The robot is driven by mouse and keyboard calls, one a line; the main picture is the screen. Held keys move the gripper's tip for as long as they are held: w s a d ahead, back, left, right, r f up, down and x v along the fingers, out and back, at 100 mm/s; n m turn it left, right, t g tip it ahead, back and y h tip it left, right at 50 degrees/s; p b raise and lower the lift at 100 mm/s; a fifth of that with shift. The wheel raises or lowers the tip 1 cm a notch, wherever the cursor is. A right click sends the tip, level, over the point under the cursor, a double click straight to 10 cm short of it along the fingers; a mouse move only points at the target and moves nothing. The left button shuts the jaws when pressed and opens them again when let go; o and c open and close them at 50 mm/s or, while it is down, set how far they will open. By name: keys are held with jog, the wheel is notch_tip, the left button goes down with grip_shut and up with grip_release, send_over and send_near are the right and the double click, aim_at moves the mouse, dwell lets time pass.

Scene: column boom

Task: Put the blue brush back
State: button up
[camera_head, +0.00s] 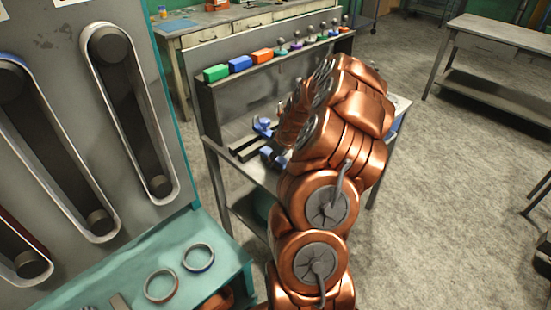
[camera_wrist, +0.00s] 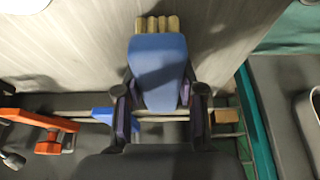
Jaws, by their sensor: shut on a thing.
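In the wrist view a blue brush (camera_wrist: 158,68) with a tan tufted end sits between the two dark fingers of my gripper (camera_wrist: 160,98). My gripper is shut on its sides, and the tan end points toward the top of the picture. A pale surface lies behind it; I cannot tell the gap between them.
A ledge on the workbench (camera_head: 208,92) carries a green block (camera_head: 217,72), a blue block (camera_head: 240,63), an orange block (camera_head: 262,56) and several small knobbed pieces. Blue items (camera_head: 263,127) lie below. An orange part (camera_wrist: 48,123) shows in the wrist view. Open floor (camera_head: 440,190) lies right.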

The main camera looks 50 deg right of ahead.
jog(key=shift+f, duration=0.15)
jog(key=o, duration=1.1)
jog(key=shift+r, duration=0.35)
jog(key=b+v, duration=0.3)
jog(key=v, duration=0.8)
jog(key=shift+s+r, duration=0.25)
jog(key=shift+r, duration=0.05)
jog(key=s+a+r+n+g+y, duration=0.1)
jog(key=s+a+r, duration=0.1)
jog(key=a, duration=1.1)
jog(key=s+a+r+n+g, duration=0.1)
jog(key=s+a+r+g, duration=0.15)
jog(key=a, duration=1.15)
jog(key=s+a+g, duration=0.1)
jog(key=s+a, duration=0.2)
jog(key=s, duration=0.4)
jog(key=s+a+f+m, duration=0.1)
jog(key=s+a, duration=0.3)
jog(key=s, duration=0.2)
jog(key=s+a+f+g+h, duration=0.1)
jog(key=s+a, duration=0.2)
jog(key=s, duration=0.4)
jog(key=shift+s+a+m+g, duration=0.25)
jog(key=shift+s+m+g, duration=0.1)
jog(key=shift+m, duration=0.05)
